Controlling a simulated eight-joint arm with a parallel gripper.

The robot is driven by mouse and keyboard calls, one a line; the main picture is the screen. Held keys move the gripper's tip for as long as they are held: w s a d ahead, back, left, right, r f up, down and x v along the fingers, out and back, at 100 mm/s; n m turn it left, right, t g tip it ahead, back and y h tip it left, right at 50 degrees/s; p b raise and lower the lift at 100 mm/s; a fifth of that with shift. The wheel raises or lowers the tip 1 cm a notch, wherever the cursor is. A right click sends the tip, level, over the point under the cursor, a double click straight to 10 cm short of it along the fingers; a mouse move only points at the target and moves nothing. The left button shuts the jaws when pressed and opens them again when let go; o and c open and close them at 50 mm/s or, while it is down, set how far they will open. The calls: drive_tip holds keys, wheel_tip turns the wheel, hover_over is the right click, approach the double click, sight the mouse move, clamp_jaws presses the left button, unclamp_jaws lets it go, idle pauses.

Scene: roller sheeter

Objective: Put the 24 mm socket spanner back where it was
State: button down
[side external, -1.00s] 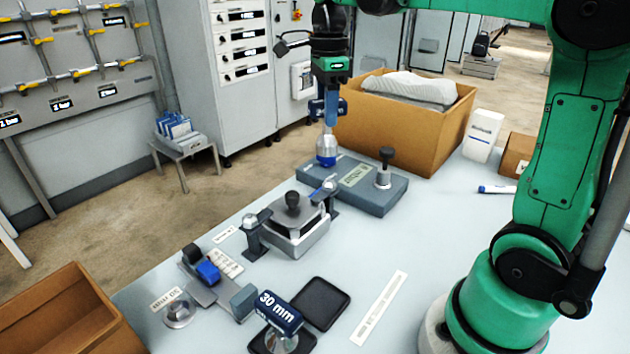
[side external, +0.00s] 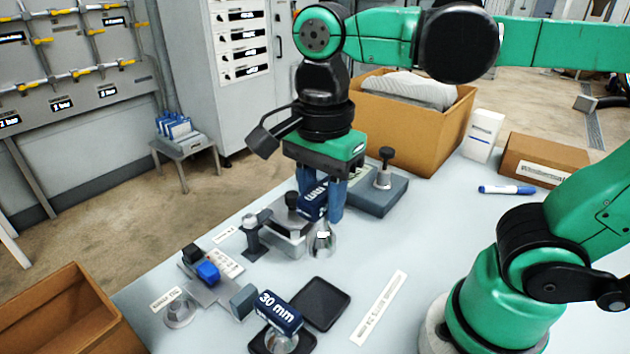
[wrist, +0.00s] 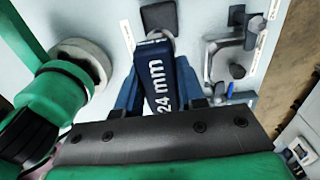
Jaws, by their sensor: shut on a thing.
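My gripper (side external: 322,203) is shut on the dark blue handle of the 24 mm socket spanner (side external: 312,206). Its metal socket points down and appears above the table, in front of the metal clamp box; contact with the table cannot be told. In the wrist view the spanner (wrist: 160,85) shows its "24 mm" label between my blue fingers (wrist: 157,76). The 30 mm socket spanner (side external: 279,310) stands on a black square pad (side external: 258,346) at the front. An empty black square pad (side external: 320,302) lies beside it, and a black pad also shows ahead in the wrist view (wrist: 159,17).
The clamp box (side external: 287,240) with a black knob and posts is right behind the spanner. A grey-blue block (side external: 385,203) with an upright knob stands farther back. A switch unit (side external: 207,274) is at left. A label strip (side external: 379,308) lies right of the pads; the table around it is clear.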

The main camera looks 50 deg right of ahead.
wheel_tip(320, 180, down, 12)
drive_tip(key=shift+r, duration=0.1)
idle(0.5)
drive_tip(key=c, duration=0.5)
unclamp_jaws()
drive_tip(key=shift+c, duration=0.2)
